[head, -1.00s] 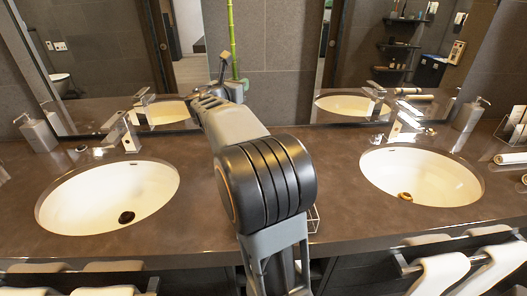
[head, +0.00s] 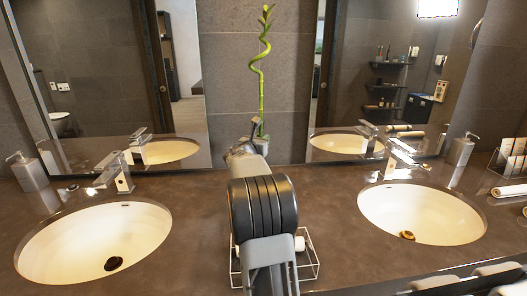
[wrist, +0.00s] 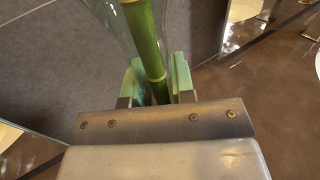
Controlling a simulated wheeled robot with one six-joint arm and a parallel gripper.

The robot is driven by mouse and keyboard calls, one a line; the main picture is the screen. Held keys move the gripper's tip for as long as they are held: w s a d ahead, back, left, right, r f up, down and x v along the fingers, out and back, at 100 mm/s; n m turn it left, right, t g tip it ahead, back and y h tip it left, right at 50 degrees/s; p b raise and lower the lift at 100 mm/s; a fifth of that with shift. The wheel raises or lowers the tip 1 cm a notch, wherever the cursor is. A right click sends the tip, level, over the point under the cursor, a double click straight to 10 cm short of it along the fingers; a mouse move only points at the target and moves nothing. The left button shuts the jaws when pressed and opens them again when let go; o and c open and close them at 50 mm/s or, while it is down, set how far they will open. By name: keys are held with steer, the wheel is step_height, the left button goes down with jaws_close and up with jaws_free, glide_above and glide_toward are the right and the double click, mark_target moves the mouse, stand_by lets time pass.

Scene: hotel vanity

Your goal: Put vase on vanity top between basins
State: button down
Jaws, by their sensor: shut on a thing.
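The vase is clear glass with a green bamboo stalk in it. In the wrist view the glass vase (wrist: 122,32) stands between the two pale green finger pads of my gripper (wrist: 157,82), which is shut on it. In the head view the curled bamboo (head: 261,80) rises upright in front of the wall between the mirrors, and my arm hides most of the vase. The vanity top (head: 335,215) is brown. The left basin (head: 60,240) and right basin (head: 440,215) lie on either side of my arm. Whether the vase base touches the top is hidden.
A wire tray (head: 308,268) with a small white item sits near the front edge, partly behind my arm. Faucets (head: 122,172) (head: 395,162) stand behind the basins. Soap dispensers (head: 28,172) (head: 460,150) stand at both outer sides. The top right of my arm looks clear.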

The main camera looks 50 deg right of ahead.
steer(key=f, duration=0.2)
steer(key=d+f, duration=0.1)
steer(key=f, duration=0.1)
steer(key=shift+b, duration=0.35)
steer(key=shift+f, duration=0.2)
steer(key=c, duration=1)
jaws_free()
steer(key=shift+o, duration=0.2)
steer(key=b+v, duration=0.1)
steer(key=v, duration=1.1)
steer(key=shift+r, duration=0.2)
